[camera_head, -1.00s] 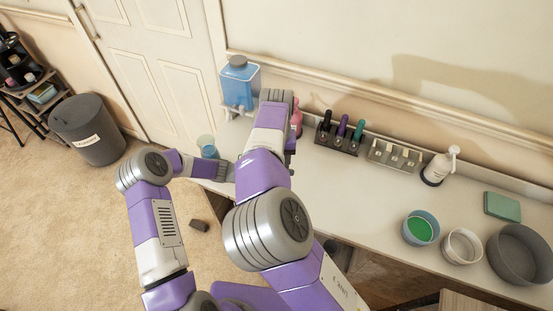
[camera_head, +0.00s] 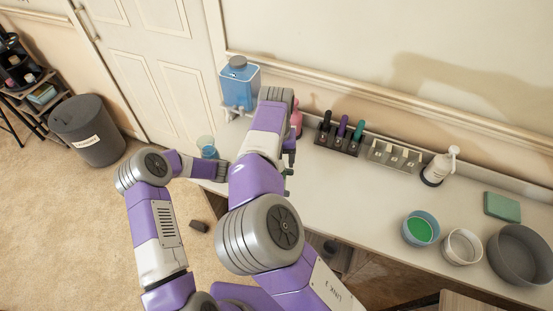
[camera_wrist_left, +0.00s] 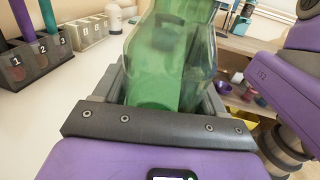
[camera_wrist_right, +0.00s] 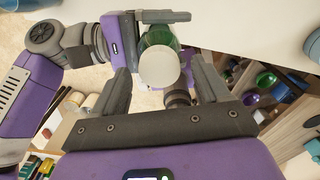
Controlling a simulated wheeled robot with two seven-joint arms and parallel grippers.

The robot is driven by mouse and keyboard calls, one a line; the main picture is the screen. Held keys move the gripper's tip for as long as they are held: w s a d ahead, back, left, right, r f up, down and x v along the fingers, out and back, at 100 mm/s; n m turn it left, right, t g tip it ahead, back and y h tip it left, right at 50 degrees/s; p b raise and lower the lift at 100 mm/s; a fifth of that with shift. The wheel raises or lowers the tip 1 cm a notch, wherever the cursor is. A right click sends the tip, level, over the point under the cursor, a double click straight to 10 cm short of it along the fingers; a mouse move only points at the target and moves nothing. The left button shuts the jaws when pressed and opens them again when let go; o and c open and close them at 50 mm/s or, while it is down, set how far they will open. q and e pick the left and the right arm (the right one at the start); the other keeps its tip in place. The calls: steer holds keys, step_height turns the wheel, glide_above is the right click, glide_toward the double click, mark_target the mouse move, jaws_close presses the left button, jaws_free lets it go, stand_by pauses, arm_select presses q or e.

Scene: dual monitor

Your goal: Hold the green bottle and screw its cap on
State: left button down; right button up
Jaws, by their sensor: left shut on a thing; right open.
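The green bottle (camera_wrist_left: 170,65) is translucent and sits between the fingers of my left gripper (camera_wrist_left: 165,98), which is shut on it. In the head view my left gripper (camera_head: 222,172) is at the table's left end, and my right arm covers the bottle. In the right wrist view, a round white cap (camera_wrist_right: 159,67) is in front of the green bottle (camera_wrist_right: 160,38). I cannot tell whether it is seated on the neck. My right gripper (camera_wrist_right: 163,84) is open, with its fingers on either side of the cap and gaps between.
A rack of dark, purple and teal items (camera_head: 342,138) and a grey block with slots (camera_head: 394,156) stand at the table's back. The table's middle is clear.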

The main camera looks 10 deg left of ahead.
steer(key=shift+r, duration=1.95)
steer(key=shift+c, duration=0.4)
